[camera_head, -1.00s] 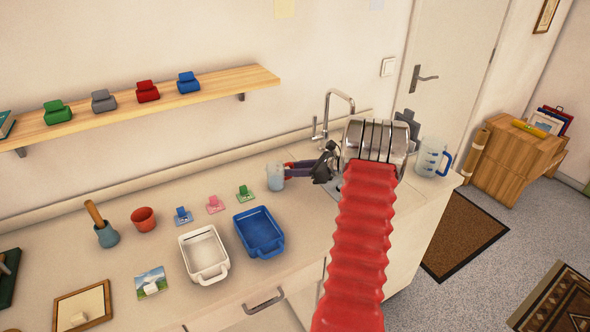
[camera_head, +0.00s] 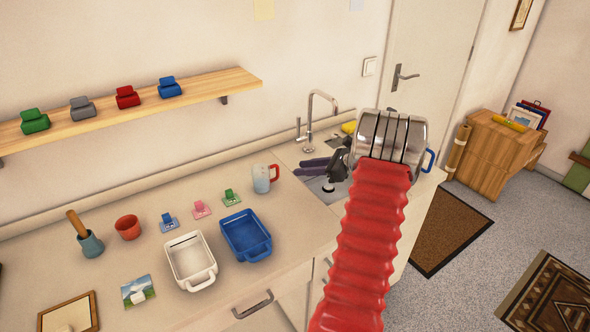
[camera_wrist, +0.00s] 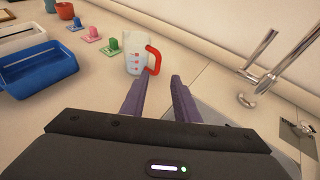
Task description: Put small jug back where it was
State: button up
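The small jug (camera_head: 261,181), clear with a red handle, stands upright on the counter to the left of the sink. In the wrist view the jug (camera_wrist: 134,56) is just beyond my fingertips, its red handle (camera_wrist: 154,60) facing the gap between them. My gripper (camera_head: 298,168) is to the right of the jug, apart from it, over the sink's edge. In the wrist view my gripper (camera_wrist: 157,78) has its two purple fingers spread with nothing between them.
A blue tray (camera_head: 245,236) and a white tray (camera_head: 190,262) sit left of the jug, with small coloured clips on cards behind them. The tap (camera_head: 309,125) rises behind the sink. A larger jug's blue handle (camera_head: 429,160) shows behind my arm.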

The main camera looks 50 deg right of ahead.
jog(key=shift+v, duration=0.8)
jog(key=w+a+r+n+g+y, duration=0.1)
jog(key=w+a+r+n+g, duration=0.2)
jog(key=a, duration=0.7)
jog(key=a+r+n+g, duration=0.2)
jog(key=a+r+n, duration=0.3)
jog(key=a, duration=0.6)
jog(key=w+a+r+n+g+y, duration=0.15)
jog(key=a+n, duration=0.35)
jog(key=a, duration=0.5)
jog(key=s+a+r+n+h, duration=0.2)
jog(key=s+a+n+h, duration=0.1)
jog(key=s+a+n, duration=0.6)
jog(key=s+a+r+n+h, duration=0.2)
jog(key=s+a+n+h, duration=0.1)
jog(key=s+a+n, duration=0.6)
jog(key=shift+s+a+n+g, duration=0.25)
jog(key=shift+a+n+g, duration=0.4)
jog(key=shift+a, duration=1.15)
